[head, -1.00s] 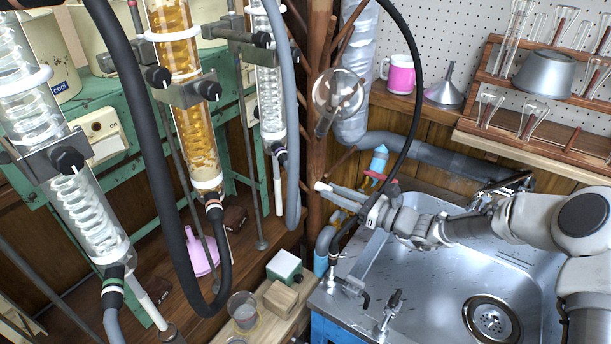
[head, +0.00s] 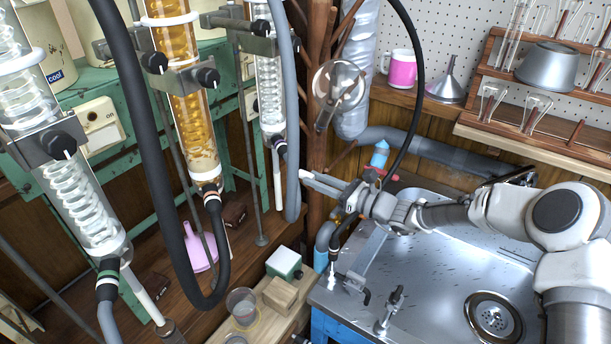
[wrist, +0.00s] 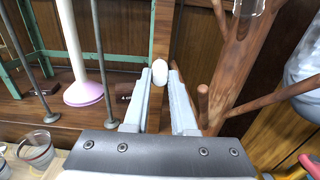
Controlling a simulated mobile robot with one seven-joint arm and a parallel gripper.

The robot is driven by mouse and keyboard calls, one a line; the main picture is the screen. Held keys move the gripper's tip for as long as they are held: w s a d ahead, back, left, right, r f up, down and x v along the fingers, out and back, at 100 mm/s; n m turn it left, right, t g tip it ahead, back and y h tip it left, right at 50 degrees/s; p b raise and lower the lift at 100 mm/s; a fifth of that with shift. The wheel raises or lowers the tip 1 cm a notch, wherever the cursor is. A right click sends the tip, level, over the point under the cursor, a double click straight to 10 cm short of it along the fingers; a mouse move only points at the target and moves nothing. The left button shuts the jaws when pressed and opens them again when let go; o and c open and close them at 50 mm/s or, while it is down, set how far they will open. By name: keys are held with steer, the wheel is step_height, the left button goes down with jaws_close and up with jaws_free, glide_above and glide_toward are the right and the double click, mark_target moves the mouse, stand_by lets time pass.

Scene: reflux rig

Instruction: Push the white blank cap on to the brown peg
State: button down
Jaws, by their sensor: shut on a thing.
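My gripper (wrist: 160,75) is shut on the white blank cap (wrist: 158,73), which sits between the two fingertips. In the head view my gripper (head: 308,175) reaches left across the front of a brown wooden post (head: 318,150). The cap is a small white end at the fingertips there. Several brown pegs stick out of the post. In the wrist view one short brown peg (wrist: 203,103) stands just right of the right finger, apart from the cap. A brown upright piece (wrist: 163,30) shows beyond the cap. I cannot tell which peg is meant.
A grey hose (head: 291,130) hangs close left of my fingertips, and a round glass flask (head: 338,88) is on the post above. A black hose (head: 417,90) arches over my wrist. Glass condensers stand at left. A steel sink (head: 440,265) lies below my arm.

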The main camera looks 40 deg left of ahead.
steer(key=shift+a, duration=0.15)
stand_by(0.6)
steer(key=shift+s+a, duration=0.1)
steer(key=shift+a, duration=0.45)
steer(key=shift+a+b, duration=0.25)
steer(key=shift+b, duration=0.05)
stand_by(0.4)
steer(key=c, duration=0.7)
jaws_free()
steer(key=shift+o, duration=0.2)
steer(key=shift+d, duration=0.1)
steer(key=w+d+p, duration=0.2)
steer(key=d, duration=1.5)
